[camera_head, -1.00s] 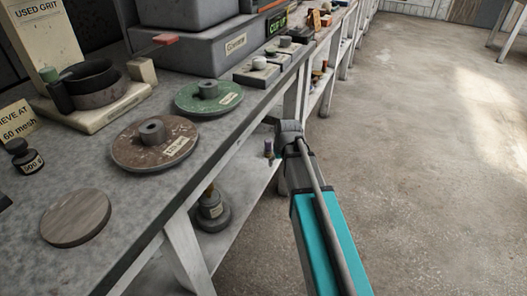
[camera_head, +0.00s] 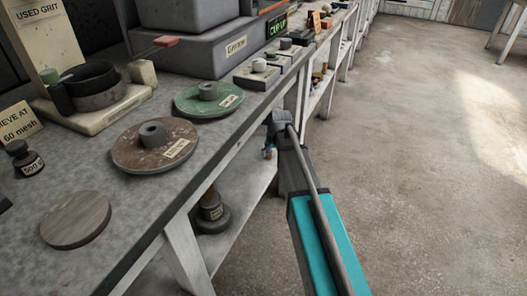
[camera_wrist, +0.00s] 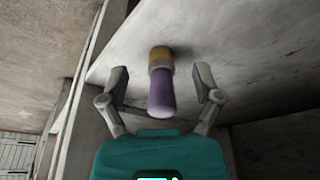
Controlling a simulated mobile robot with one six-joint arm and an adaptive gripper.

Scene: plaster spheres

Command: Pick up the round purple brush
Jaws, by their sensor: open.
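The round purple brush (camera_wrist: 161,92) shows in the wrist view, with a purple body and a tan-yellow end. It rests against a pale grey board surface and casts a soft shadow there. My gripper (camera_wrist: 163,83) is open, one finger on each side of the brush, with visible gaps on both sides. Neither finger touches it, and how deep the fingers reach around it is hard to tell. In the head view my arm extends to the lower shelf beneath the bench edge, where the brush and gripper are too small and covered to make out clearly.
The lower shelf (camera_head: 243,184) lies under the bench top (camera_head: 105,205), with a white leg (camera_head: 184,256) in front. A dark weighted object (camera_head: 211,214) stands on the shelf. Discs lie on the bench above. The floor (camera_head: 400,180) at right is clear.

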